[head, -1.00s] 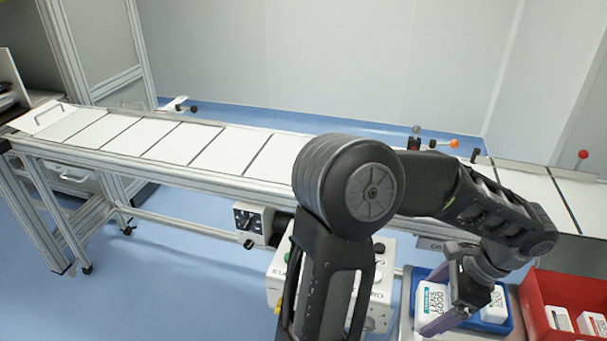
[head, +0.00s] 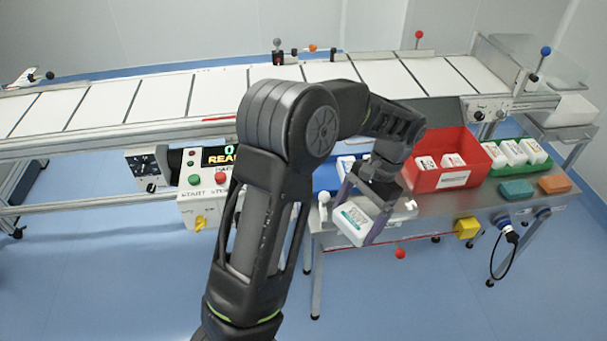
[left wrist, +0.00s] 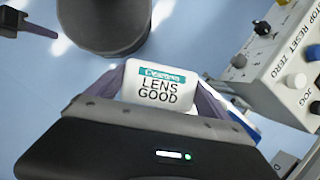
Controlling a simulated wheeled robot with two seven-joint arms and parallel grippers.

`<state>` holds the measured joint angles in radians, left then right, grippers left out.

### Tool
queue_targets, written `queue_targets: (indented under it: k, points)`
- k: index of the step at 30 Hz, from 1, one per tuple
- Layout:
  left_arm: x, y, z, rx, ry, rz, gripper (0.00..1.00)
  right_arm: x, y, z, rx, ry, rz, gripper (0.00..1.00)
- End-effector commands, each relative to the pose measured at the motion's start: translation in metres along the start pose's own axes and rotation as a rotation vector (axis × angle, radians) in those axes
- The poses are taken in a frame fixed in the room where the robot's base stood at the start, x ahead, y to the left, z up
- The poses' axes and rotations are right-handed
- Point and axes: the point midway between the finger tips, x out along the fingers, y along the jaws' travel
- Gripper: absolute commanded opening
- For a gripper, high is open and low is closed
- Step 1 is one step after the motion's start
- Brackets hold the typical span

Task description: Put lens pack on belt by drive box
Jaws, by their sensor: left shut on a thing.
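The lens pack (head: 352,222) is a white pack with a teal stripe. In the left wrist view its label reads "LENS GOOD" on the pack (left wrist: 160,89). My left gripper (head: 362,212) is shut on it, holding it tilted near the front edge of the steel table. The belt (head: 160,97) is a long row of white panels with dark gaps behind my arm. The drive box (head: 152,166), seemingly the grey box with a dark dial face, hangs under the belt's front rail at left.
A control box (head: 205,190) with buttons and a lit display stands beside the grey box. On the steel table (head: 478,203) are a blue tray (head: 325,177), a red bin (head: 450,178) and a green tray (head: 540,165) holding packs. My left arm hides part of the belt front.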

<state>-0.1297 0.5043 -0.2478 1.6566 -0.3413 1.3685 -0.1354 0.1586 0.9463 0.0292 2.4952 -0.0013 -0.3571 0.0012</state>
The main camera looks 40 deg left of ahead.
Motion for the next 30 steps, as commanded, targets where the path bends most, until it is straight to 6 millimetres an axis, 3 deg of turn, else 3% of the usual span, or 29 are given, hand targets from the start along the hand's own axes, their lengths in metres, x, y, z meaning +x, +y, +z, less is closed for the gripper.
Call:
queue_targets:
  k: [6,15,30]
  points:
    - [0.045,0.021,-0.056,-0.114,-0.007,0.053,0.44,0.009,0.004,0.000,0.000,0.000,0.000,0.00]
    - [0.101,0.064,-0.105,-0.199,-0.002,0.089,0.44,0.018,0.007,0.000,0.000,0.001,0.000,0.00]
    - [0.106,0.072,-0.111,-0.211,0.000,0.089,0.44,0.018,0.007,0.000,0.000,0.001,0.000,0.00]
